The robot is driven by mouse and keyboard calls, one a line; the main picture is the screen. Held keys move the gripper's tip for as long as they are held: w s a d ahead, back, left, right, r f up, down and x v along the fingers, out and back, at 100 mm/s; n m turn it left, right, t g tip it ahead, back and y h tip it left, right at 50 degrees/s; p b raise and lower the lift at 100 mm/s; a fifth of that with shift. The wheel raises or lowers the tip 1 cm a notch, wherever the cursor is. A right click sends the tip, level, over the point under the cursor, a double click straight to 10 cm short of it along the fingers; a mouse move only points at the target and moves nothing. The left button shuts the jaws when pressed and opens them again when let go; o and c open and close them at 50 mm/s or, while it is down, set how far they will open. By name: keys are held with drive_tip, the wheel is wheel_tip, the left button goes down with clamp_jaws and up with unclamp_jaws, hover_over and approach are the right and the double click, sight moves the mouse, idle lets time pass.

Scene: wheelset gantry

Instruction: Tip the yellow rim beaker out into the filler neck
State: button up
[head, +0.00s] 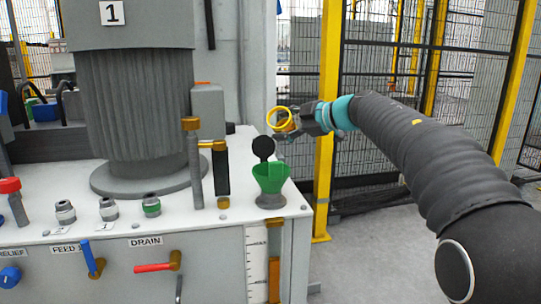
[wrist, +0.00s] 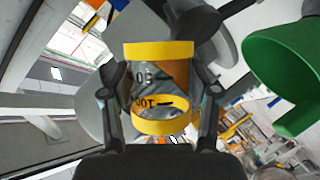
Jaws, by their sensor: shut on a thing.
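My gripper (head: 296,120) is shut on the yellow rim beaker (head: 281,119), above and slightly right of the green funnel (head: 270,180). The beaker's yellow ring faces the camera and left, so the beaker looks tilted over. In the wrist view the clear beaker (wrist: 160,78) sits between both fingers, with a yellow band at each end, black graduation marks and some amber showing inside. The funnel (wrist: 290,75) is at the right there, apart from the beaker. The funnel sits in the filler neck (head: 270,201), whose black cap (head: 263,148) stands open behind it. No stream is visible.
A grey ribbed motor (head: 138,110) stands on the white cabinet top to the left. An upright post with a brown knob (head: 193,160) is left of the funnel. A yellow fence post (head: 328,120) is behind my gripper. The floor right of the cabinet is clear.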

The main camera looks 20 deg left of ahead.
sight(288, 120)
drive_tip(key=shift+r+n, duration=0.2)
drive_tip(key=shift+n, duration=0.1)
drive_tip(key=shift+f+n+t+y+b, duration=0.3)
drive_tip(key=shift+f+n+t+b, duration=0.2)
drive_tip(key=shift+n+t+b, duration=0.2)
idle(0.8)
drive_tip(key=shift+s+r+n+t+b, duration=0.15)
drive_tip(key=shift+r+n+t+b, duration=0.35)
drive_tip(key=shift+b, duration=1.85)
drive_tip(key=shift+s+a, duration=0.1)
drive_tip(key=shift+s+r+n+y+b, duration=0.25)
drive_tip(key=shift+s+n+y+b, duration=0.15)
drive_tip(key=shift+s+n+b, duration=0.35)
drive_tip(key=shift+s+r+n+t+y+b, duration=0.15)
drive_tip(key=shift+r+n+t+y+b, duration=0.1)
drive_tip(key=shift+n+b, duration=0.35)
drive_tip(key=shift+s+r+n+t+y+b, duration=0.15)
drive_tip(key=shift+r+n+b, duration=0.1)
drive_tip(key=shift+n+b, duration=0.3)
